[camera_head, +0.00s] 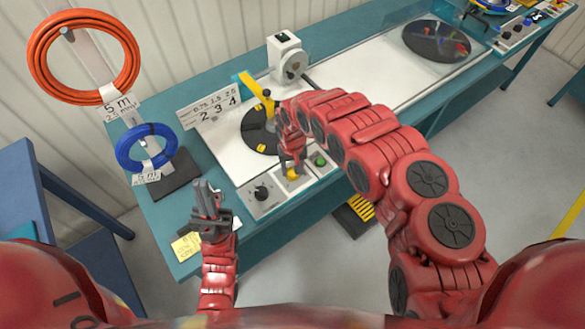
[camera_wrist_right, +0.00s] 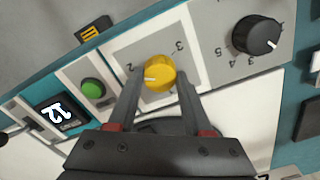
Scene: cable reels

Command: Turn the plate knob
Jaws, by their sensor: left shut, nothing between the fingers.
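A yellow knob (camera_wrist_right: 160,73) with a white pointer line sits on a light plate (camera_wrist_right: 202,60) marked 2 and 3 on the grey panel. In the head view the yellow knob (camera_head: 292,175) shows just below my right gripper (camera_head: 291,160). In the right wrist view the right gripper's fingers (camera_wrist_right: 160,92) stand on either side of the knob, their tips close to its edges. I cannot tell whether they press on it. My left gripper (camera_head: 208,190) is shut and empty, held near the bench's front left corner, apart from the panel.
A blue coil (camera_head: 146,148) stands at left, an orange coil (camera_head: 83,56) behind. A yellow-handled black disc (camera_head: 262,130) lies behind the panel.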

